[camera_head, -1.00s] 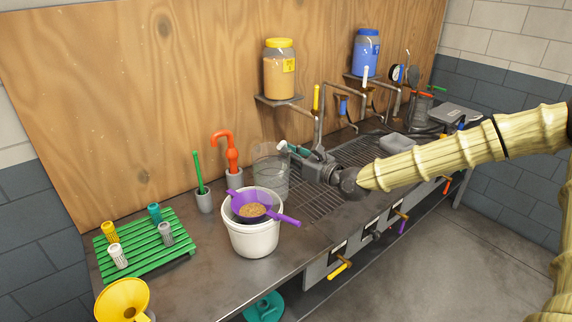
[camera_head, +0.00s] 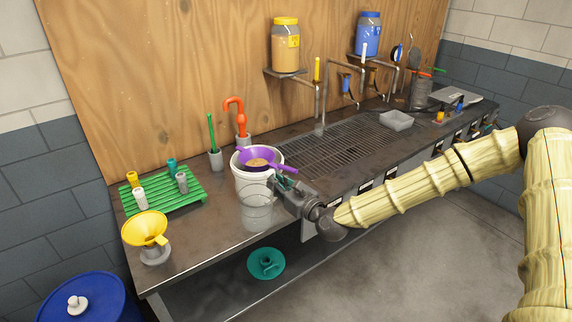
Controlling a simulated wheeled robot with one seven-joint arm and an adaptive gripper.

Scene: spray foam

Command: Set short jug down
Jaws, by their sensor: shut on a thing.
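The short jug (camera_head: 257,214) is clear and see-through, and looks upright. It is in front of the white bucket (camera_head: 242,186), near the front edge of the bench (camera_head: 205,245). My gripper (camera_head: 277,186) is at the jug's upper right, shut on its handle side. The fingertips are small and partly hidden against the jug and bucket. I cannot tell whether the jug's base touches the bench top.
A purple strainer (camera_head: 282,168) rests on the bucket. To the left are a green rack (camera_head: 160,199) with several small nozzles and a yellow funnel (camera_head: 145,229). Bare bench lies between funnel and jug. A metal grate (camera_head: 330,145) lies behind my gripper.

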